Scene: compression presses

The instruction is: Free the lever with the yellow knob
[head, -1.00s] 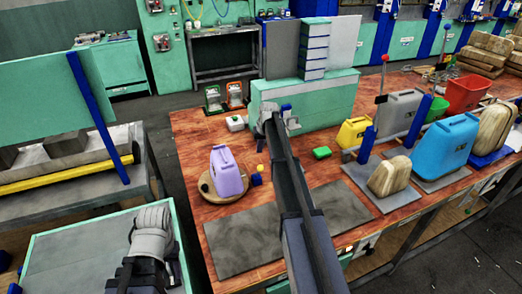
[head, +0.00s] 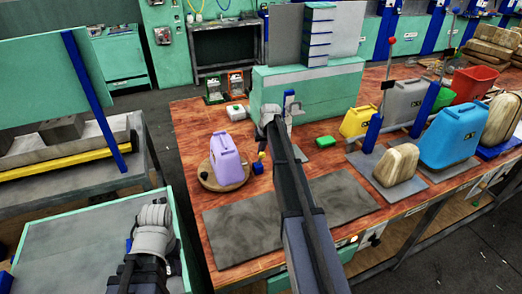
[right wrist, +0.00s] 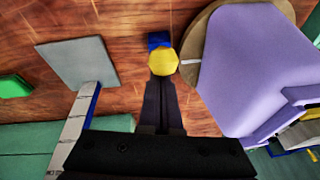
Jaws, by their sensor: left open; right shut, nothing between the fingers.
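A yellow knob (head: 261,156) shows above a small blue block (head: 257,168) on the wooden workbench; the lever's shaft is hidden. In the right wrist view the knob (right wrist: 163,61) overlaps the blue block (right wrist: 158,40). A purple jug (head: 226,161) stands on a round wooden board (head: 209,177) close beside them; the jug (right wrist: 255,65) fills the right of the wrist view. My right gripper (right wrist: 163,82) is shut and empty, its tips just below the knob in that picture; contact cannot be told. My left gripper (head: 152,217) is open, far from the knob, over the green-edged surface at lower left.
Grey mats (head: 235,228) lie on the bench front. A green box (head: 326,142), a yellow can (head: 358,121) and a tan jug (head: 396,166) stand to the right. A large teal block (head: 315,85) stands behind. Bare wood shows around the blue block.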

